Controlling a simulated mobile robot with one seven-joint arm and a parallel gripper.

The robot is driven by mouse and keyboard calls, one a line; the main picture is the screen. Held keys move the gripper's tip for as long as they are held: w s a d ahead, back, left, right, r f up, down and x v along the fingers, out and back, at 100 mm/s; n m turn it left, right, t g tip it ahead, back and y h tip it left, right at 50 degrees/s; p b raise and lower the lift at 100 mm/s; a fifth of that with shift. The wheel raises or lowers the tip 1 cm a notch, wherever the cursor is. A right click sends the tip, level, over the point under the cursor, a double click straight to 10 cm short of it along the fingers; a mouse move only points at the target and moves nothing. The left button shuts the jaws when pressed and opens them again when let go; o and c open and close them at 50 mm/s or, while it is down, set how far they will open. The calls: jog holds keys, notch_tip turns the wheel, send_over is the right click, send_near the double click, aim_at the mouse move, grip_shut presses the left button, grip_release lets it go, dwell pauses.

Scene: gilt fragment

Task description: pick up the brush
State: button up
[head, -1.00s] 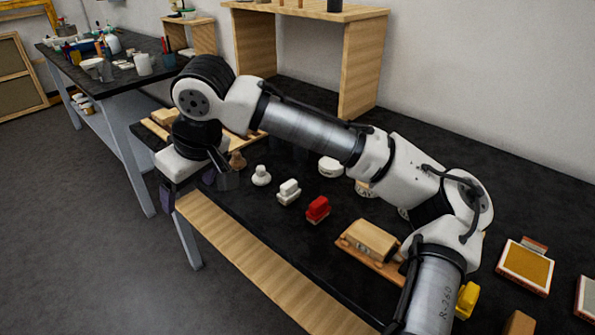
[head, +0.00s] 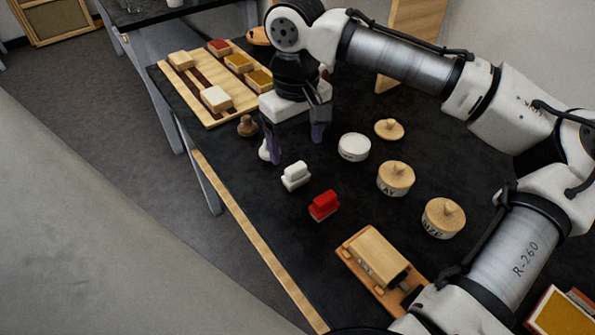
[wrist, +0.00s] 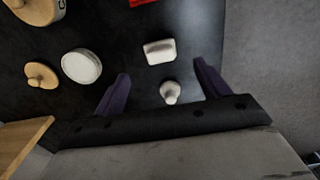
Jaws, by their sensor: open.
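My gripper (head: 296,146) is open and empty above the black tabletop, fingers pointing down. It also shows in the wrist view (wrist: 162,70). A small white knob-shaped piece (wrist: 170,92) is between the fingers in the wrist view, nearer the right finger. A brown knob-shaped piece (head: 247,126) stands left of the gripper. A white block with a raised grip (head: 295,175) and a red one (head: 323,206) are in front. I cannot tell which of these is the brush.
A white round pot (head: 354,147), a wooden lid (head: 389,129) and two wood-topped pots (head: 396,178) stand to the right. A wooden block on a board (head: 375,262) is at the front. A wooden tray (head: 208,85) with blocks is behind left.

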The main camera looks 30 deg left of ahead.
aim_at(296, 167)
notch_tip(296, 167, down, 9)
jog(key=shift+a+r+p, duration=0.1)
jog(key=shift+r+p, duration=0.05)
jog(key=shift+p, duration=0.3)
jog(key=shift+c, duration=0.4)
jog(key=c, duration=1)
